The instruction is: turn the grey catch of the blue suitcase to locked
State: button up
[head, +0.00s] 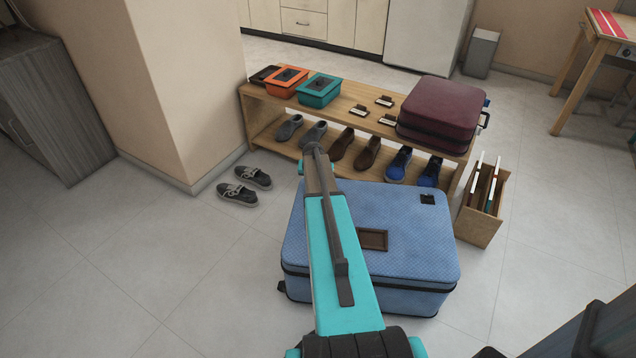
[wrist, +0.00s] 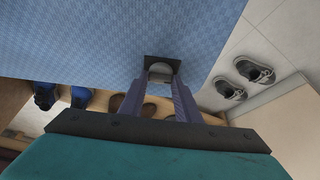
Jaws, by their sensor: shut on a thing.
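The blue suitcase (head: 415,235) lies flat on the floor in the head view, with a brown panel (head: 373,239) on its top. Its blue surface (wrist: 90,40) fills the upper part of the wrist view. There the grey catch (wrist: 161,69) sits on a dark plate (wrist: 149,62) near the suitcase's edge. My gripper (wrist: 161,76) is shut on the catch, one finger on each side of it. The fingers partly cover the catch, and I cannot tell its turn angle clearly. In the head view my arm hides the catch and my fingertips.
A wooden shoe bench (head: 345,118) stands behind the suitcase, with a maroon suitcase (head: 440,106) and small boxes on top. A wooden box (head: 484,217) stands at right. Grey shoes (head: 238,193) lie by the wall at left. The left foreground floor is clear.

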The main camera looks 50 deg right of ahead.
jog(key=o, duration=1)
jog(key=shift+o, duration=0.2)
jog(key=shift+r, duration=0.1)
jog(key=p+v, duration=0.2)
jog(key=v, duration=1.1)
jog(key=shift+r, duration=0.25)
jog(key=shift+a, duration=0.15)
